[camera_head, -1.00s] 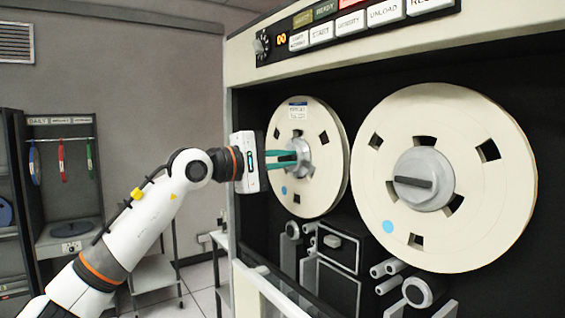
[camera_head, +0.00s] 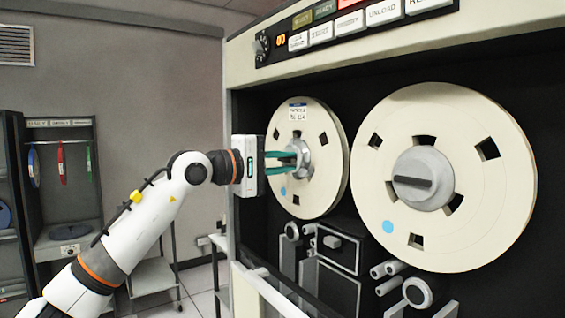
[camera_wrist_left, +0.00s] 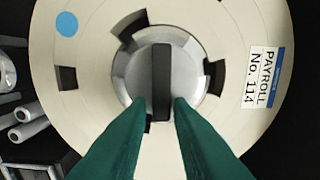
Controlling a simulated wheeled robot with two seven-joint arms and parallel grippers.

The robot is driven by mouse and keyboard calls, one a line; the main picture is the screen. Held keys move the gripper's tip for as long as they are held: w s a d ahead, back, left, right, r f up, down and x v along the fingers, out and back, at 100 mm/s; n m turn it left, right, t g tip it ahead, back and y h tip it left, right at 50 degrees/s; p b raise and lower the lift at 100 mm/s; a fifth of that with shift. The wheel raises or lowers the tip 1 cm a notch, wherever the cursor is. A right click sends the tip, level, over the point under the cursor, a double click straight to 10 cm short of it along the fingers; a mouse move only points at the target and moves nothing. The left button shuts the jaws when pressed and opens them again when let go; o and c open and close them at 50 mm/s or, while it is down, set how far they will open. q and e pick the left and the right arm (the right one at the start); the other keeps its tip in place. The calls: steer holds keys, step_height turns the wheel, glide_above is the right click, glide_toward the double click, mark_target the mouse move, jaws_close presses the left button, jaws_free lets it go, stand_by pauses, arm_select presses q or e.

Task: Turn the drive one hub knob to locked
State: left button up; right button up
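The left tape reel (camera_head: 318,190) is cream with a "PAYROLL No. 114" label, which shows in the left wrist view (camera_wrist_left: 262,78). At its centre is a grey hub (camera_head: 304,159) with a raised black bar knob. In the left wrist view the bar (camera_wrist_left: 161,75) stands upright on the hub. My left gripper (camera_head: 295,161) reaches the hub from the left. Its green fingertips (camera_wrist_left: 160,102) lie on either side of the bar's lower part, with a small gap showing on each side. Fingers partly hide the hub in the head view. My right gripper is not in view.
A second reel (camera_head: 480,220) with its own hub knob (camera_head: 412,182) is on the right. A button panel (camera_head: 345,27) runs above. Rollers and guides (camera_head: 335,245) sit below the reels. A shelf unit (camera_head: 68,245) stands at the left wall.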

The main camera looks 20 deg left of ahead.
arm_select(q)
steer(key=shift+o, duration=1.2)
steer(key=b+v, duration=0.4)
steer(key=v, duration=0.8)
